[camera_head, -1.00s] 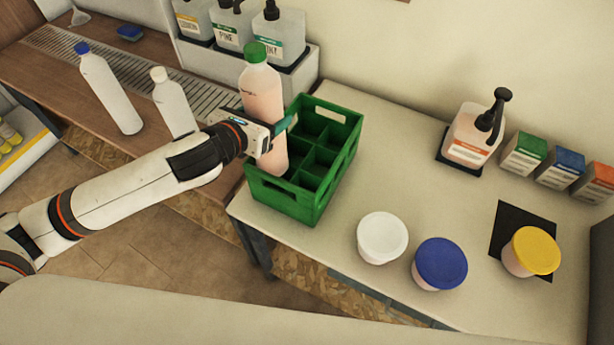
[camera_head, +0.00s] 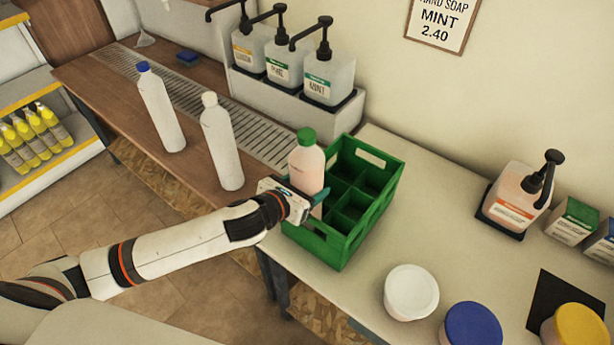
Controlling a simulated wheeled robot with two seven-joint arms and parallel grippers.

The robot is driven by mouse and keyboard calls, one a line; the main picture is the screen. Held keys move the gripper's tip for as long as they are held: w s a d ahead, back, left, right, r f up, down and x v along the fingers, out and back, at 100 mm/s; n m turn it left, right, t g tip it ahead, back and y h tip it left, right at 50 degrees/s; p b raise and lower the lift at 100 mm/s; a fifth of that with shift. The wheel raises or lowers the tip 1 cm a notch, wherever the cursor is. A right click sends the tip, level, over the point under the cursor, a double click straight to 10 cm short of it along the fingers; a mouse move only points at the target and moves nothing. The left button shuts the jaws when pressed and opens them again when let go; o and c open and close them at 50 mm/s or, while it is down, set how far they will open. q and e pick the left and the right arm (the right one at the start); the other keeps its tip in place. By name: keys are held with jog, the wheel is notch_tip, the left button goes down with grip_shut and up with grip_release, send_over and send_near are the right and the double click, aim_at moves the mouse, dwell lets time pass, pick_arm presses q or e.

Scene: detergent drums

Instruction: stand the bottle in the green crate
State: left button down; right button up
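The pink bottle with a green cap (camera_head: 306,163) is upright at the left side of the green crate (camera_head: 345,245). Its lower part is hidden by my gripper and the crate wall, so I cannot see whether its base touches the crate floor. My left gripper (camera_head: 308,200) reaches in from the left over the crate's near left wall and is closed around the bottle's body. The crate has several compartments, and those to the right of the bottle look empty. My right gripper is not in view.
Two white bottles, one blue-capped (camera_head: 160,108) and one white-capped (camera_head: 221,142), stand left of the crate. Pump dispensers (camera_head: 328,78) stand behind it. A white tub (camera_head: 411,292), a blue-lidded tub (camera_head: 472,328) and a soap pump bottle (camera_head: 515,195) are to the right.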

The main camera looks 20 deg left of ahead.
pick_arm(q)
jog(key=shift+f, duration=0.35)
jog(key=shift+s+f, duration=0.3)
jog(key=shift+f, duration=0.45)
jog(key=c, duration=0.7)
grip_release()
jog(key=shift+s+f, duration=0.1)
jog(key=shift+f, duration=0.1)
jog(key=o, duration=0.4)
jog(key=shift+d, duration=0.15)
jog(key=shift+o, duration=0.2)
jog(key=shift+r, duration=0.15)
jog(key=r+b+v, duration=0.1)
jog(key=v, duration=1.1)
jog(key=shift+w+r, duration=0.15)
jog(key=shift+w, duration=0.15)
